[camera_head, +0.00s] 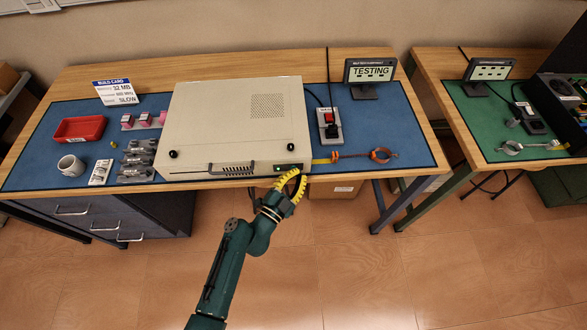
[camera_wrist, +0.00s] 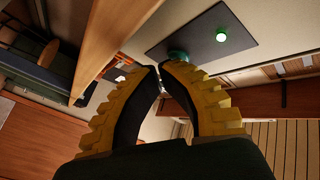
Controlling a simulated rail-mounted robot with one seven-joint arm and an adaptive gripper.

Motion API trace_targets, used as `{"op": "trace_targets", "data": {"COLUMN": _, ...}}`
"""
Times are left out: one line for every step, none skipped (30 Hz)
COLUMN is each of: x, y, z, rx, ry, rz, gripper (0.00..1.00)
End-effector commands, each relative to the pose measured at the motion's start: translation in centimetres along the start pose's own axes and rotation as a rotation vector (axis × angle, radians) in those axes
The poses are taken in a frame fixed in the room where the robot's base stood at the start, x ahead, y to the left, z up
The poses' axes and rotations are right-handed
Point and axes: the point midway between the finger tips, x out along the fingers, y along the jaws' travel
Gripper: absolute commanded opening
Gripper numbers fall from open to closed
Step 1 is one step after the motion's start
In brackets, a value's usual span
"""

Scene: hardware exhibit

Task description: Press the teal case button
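The beige computer case (camera_head: 230,120) lies flat on the blue mat. A dark panel (camera_wrist: 200,40) is on its front face near the right corner and also shows in the head view (camera_head: 282,168). In the wrist view the panel carries a bright green light (camera_wrist: 222,34) and the teal button (camera_wrist: 177,55), which is partly hidden behind my fingertips. My gripper (camera_wrist: 160,67) has yellow ribbed fingers with tips drawn together and nothing seen between them. It is right at the button; I cannot tell whether it touches. In the head view my gripper (camera_head: 297,176) is at the panel.
A monitor (camera_head: 370,70) reads "TESTING". Floor before the bench is open.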

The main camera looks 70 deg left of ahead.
Motion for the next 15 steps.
{"op": "trace_targets", "data": {"x": 0.0, "y": 0.0, "z": 0.0, "rx": 0.000, "ry": 0.000, "rz": -0.001, "gripper": 0.00}}
{"op": "trace_targets", "data": {"x": 0.0, "y": 0.0, "z": -0.1, "rx": 0.000, "ry": 0.000, "rz": -0.001, "gripper": 0.00}}
{"op": "trace_targets", "data": {"x": -0.1, "y": 0.1, "z": -0.1, "rx": 0.000, "ry": 0.000, "rz": 0.000, "gripper": 0.00}}
{"op": "trace_targets", "data": {"x": -0.2, "y": 0.1, "z": -0.1, "rx": 0.001, "ry": 0.000, "rz": 0.000, "gripper": 0.00}}
{"op": "trace_targets", "data": {"x": -0.4, "y": 0.2, "z": -0.2, "rx": 0.001, "ry": -0.001, "rz": 0.000, "gripper": 0.00}}
{"op": "trace_targets", "data": {"x": -0.6, "y": 0.3, "z": -0.3, "rx": 0.000, "ry": -0.001, "rz": 0.001, "gripper": 0.00}}
{"op": "trace_targets", "data": {"x": -0.7, "y": 0.4, "z": -0.4, "rx": -0.001, "ry": -0.001, "rz": 0.001, "gripper": 0.00}}
{"op": "trace_targets", "data": {"x": -0.8, "y": 0.4, "z": -0.5, "rx": -0.001, "ry": -0.001, "rz": 0.001, "gripper": 0.00}}
{"op": "trace_targets", "data": {"x": -1.0, "y": 0.5, "z": -0.6, "rx": -0.001, "ry": -0.001, "rz": 0.000, "gripper": 0.00}}
{"op": "trace_targets", "data": {"x": -1.1, "y": 0.6, "z": -0.7, "rx": -0.001, "ry": -0.001, "rz": 0.000, "gripper": 0.00}}
{"op": "trace_targets", "data": {"x": -1.3, "y": 0.7, "z": -0.7, "rx": 0.000, "ry": -0.001, "rz": 0.001, "gripper": 0.00}}
{"op": "trace_targets", "data": {"x": -1.4, "y": 0.7, "z": -0.8, "rx": 0.001, "ry": -0.001, "rz": 0.000, "gripper": 0.00}}
{"op": "trace_targets", "data": {"x": -1.4, "y": 0.7, "z": -0.8, "rx": 0.001, "ry": 0.000, "rz": 0.000, "gripper": 0.00}}
{"op": "trace_targets", "data": {"x": -1.4, "y": 0.7, "z": -0.8, "rx": 0.001, "ry": 0.000, "rz": 0.000, "gripper": 0.00}}
{"op": "trace_targets", "data": {"x": -1.4, "y": 0.7, "z": -0.8, "rx": 0.001, "ry": 0.000, "rz": 0.000, "gripper": 0.00}}
